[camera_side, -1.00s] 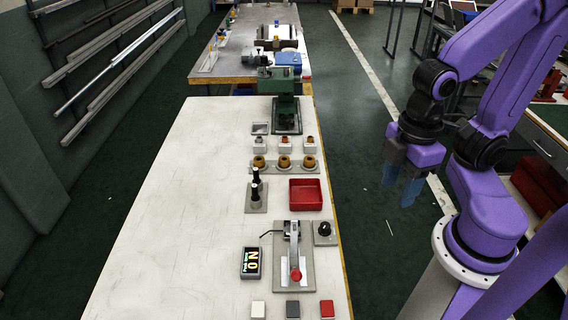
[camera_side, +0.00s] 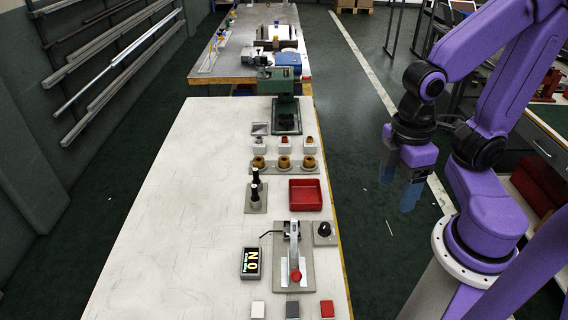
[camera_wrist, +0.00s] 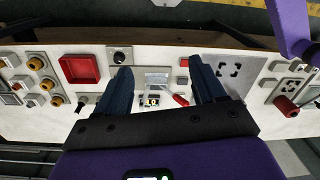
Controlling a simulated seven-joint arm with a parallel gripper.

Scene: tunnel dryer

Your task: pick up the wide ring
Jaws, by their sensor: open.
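Three brass-coloured ring-shaped pieces stand in a row on a grey strip on the white bench: a left one (camera_side: 259,162), a middle one (camera_side: 284,162) and a right one (camera_side: 309,162). In the wrist view they show at the left edge, one (camera_wrist: 35,64) above the others. I cannot tell which is the wide ring. My gripper (camera_side: 400,190) is open and empty, off the bench's right side and apart from the rings. In the wrist view its blue fingers (camera_wrist: 160,66) are spread, with bench fixtures visible between them.
A red tray (camera_side: 305,195) stands just in front of the ring row. A lever fixture (camera_side: 294,255), a dark knob (camera_side: 324,230) and a display (camera_side: 250,262) are nearer. The bench's left side is clear.

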